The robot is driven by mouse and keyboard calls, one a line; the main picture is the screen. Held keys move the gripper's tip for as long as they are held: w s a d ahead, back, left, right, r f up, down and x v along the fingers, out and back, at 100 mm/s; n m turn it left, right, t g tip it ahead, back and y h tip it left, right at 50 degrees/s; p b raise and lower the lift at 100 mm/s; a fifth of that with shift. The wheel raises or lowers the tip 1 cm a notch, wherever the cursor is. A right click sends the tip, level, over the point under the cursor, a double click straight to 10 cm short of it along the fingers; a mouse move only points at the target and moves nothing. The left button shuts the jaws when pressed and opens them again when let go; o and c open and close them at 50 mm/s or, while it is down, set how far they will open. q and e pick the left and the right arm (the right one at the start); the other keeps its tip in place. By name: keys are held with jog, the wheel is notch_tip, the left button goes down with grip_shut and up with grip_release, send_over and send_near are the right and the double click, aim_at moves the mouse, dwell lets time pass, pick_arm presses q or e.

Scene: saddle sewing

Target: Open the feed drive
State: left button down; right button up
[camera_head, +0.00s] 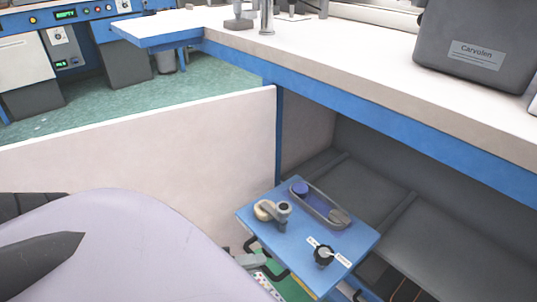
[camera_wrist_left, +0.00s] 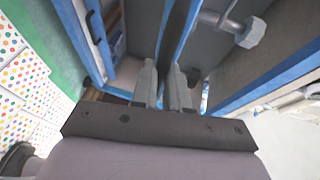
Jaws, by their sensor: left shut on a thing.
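A blue-topped unit (camera_head: 350,248), which I take for the feed drive, sits under the workbench. It carries a crank-like grey lever (camera_head: 281,208), a black knob (camera_head: 323,256) between two white labels, and an oblong tray (camera_head: 318,212). Black handles (camera_head: 272,266) stick out along its near left edge. My right gripper is not seen.
The white-topped workbench (camera_head: 330,60) with a blue edge overhangs the unit, and a grey Carvolen case (camera_head: 475,45) stands on it. A pale partition (camera_head: 150,135) stands at left. Dotted paper (camera_wrist_left: 22,75) lies at the left in the wrist view.

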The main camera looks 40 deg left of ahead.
pick_arm(q)
jog(key=shift+s+a, duration=0.1)
jog(key=shift+s, duration=0.95)
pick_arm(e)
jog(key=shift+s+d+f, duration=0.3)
pick_arm(q)
jog(key=c, duration=1.1)
grip_release()
jog(key=shift+c, duration=0.2)
jog(key=p+v, duration=0.1)
jog(key=v, duration=0.6)
jog(key=shift+p, duration=0.4)
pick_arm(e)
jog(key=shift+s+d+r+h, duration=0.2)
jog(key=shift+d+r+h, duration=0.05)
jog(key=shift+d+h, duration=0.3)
